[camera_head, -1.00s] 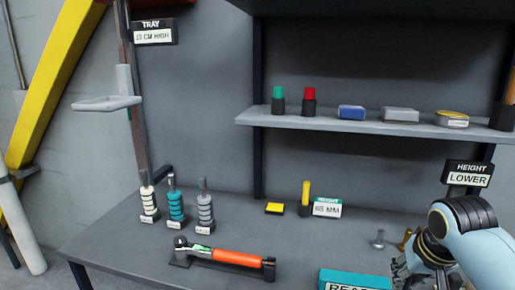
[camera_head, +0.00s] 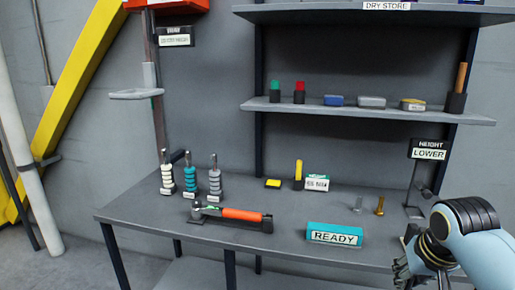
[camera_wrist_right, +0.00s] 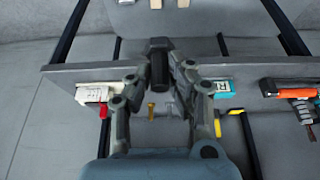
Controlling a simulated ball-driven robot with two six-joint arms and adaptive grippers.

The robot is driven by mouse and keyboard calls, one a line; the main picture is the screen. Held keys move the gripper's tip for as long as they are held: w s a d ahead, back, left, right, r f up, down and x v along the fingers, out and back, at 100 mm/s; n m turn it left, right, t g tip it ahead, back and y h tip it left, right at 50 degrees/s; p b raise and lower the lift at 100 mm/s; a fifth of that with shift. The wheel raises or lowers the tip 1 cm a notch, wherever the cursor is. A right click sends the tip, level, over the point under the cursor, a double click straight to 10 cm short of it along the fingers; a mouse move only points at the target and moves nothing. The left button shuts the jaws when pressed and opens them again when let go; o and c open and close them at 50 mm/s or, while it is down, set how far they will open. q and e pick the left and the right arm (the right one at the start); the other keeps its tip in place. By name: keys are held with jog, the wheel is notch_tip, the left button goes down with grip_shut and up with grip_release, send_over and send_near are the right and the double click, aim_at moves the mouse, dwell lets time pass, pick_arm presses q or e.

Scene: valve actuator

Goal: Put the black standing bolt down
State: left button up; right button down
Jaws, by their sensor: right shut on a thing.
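In the right wrist view my right gripper (camera_wrist_right: 160,80) is shut on the black bolt (camera_wrist_right: 158,62), which sits upright in the picture between the fingertips. In the head view the right gripper (camera_head: 407,264) is at the lower right, in front of the table's right front edge; the black bolt cannot be made out there. A silver bolt (camera_head: 358,203) and a brass bolt (camera_head: 379,206) stand on the table's right part, behind and left of the gripper. My left gripper is not in view.
The grey table (camera_head: 280,205) has free room around the bolts. A teal READY block (camera_head: 335,233) lies at the front edge, and an orange-handled tool (camera_head: 240,214) lies left of it. A LOWER sign (camera_head: 428,154) stands at the right. A shelf (camera_head: 360,113) hangs above.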

jog(key=b+x, duration=0.2)
jog(key=x, duration=0.1)
jog(key=b+x, duration=0.1)
jog(key=shift+s+a+f, duration=0.15)
jog(key=shift+s+f, duration=0.15)
jog(key=shift+f, duration=0.15)
pick_arm(q)
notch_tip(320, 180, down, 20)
jog(key=b, duration=1.6)
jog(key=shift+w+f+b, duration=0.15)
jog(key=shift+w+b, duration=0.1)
jog(key=shift+b, duration=0.1)
pick_arm(e)
notch_tip(320, 180, down, 17)
jog(key=shift+s, duration=0.3)
jog(key=shift+r, duration=0.1)
